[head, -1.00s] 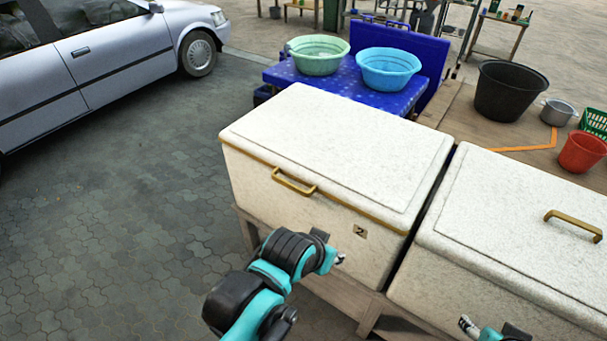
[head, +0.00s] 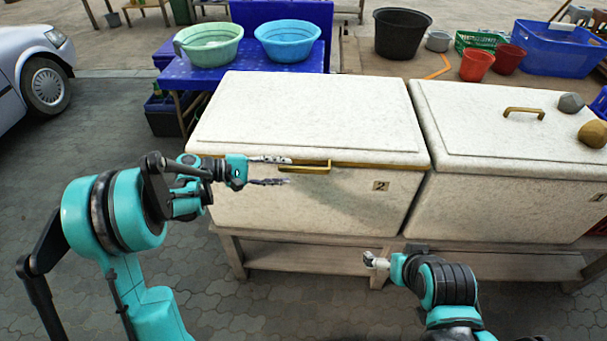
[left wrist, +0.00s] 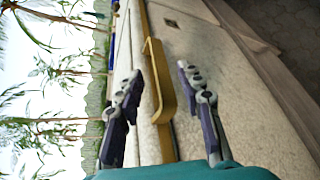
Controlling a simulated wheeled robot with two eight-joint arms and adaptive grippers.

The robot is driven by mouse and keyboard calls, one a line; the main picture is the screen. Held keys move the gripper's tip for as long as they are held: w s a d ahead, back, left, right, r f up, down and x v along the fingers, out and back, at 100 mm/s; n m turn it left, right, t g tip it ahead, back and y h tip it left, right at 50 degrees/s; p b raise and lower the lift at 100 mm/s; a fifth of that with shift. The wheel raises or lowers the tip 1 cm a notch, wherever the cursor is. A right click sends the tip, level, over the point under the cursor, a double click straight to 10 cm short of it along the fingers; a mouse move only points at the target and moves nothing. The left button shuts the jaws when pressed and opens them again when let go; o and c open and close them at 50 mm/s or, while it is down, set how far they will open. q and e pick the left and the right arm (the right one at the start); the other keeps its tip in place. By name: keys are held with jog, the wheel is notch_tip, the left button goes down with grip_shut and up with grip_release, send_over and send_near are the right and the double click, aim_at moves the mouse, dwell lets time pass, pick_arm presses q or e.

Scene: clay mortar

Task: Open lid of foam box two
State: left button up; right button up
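Foam box two (head: 330,205) is a white speckled box marked "2". Its lid (head: 310,115) is down flat. A brass handle (head: 318,169) is on the front edge of the lid; it also shows in the left wrist view (left wrist: 157,85). My left gripper (head: 286,171) is open at the handle's left end, its fingers pointing right. In the left wrist view my left gripper (left wrist: 160,78) has one finger on each side of the handle, with gaps showing. My right gripper (head: 374,261) is low in front of the box, below the label; its finger state is unclear.
A second white box (head: 510,190) stands close on the right, with two stones (head: 592,133) on its lid. Both boxes rest on a wooden stand (head: 310,257). Behind is a blue table (head: 190,80) with two basins. The paved floor at left is open.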

aim_at(297, 171)
pick_arm(q)
jog(key=shift+w+a+f+h, duration=0.1)
jog(key=shift+w+f+h, duration=0.3)
jog(key=shift+f, duration=0.1)
jog(key=shift+w+d+f, duration=0.1)
jog(key=shift+d+f, duration=0.05)
jog(key=shift+d, duration=0.15)
jog(key=b+x, duration=0.2)
jog(key=x, duration=0.4)
jog(key=shift+w+d, duration=0.2)
jog(key=shift+d, duration=0.25)
grip_shut()
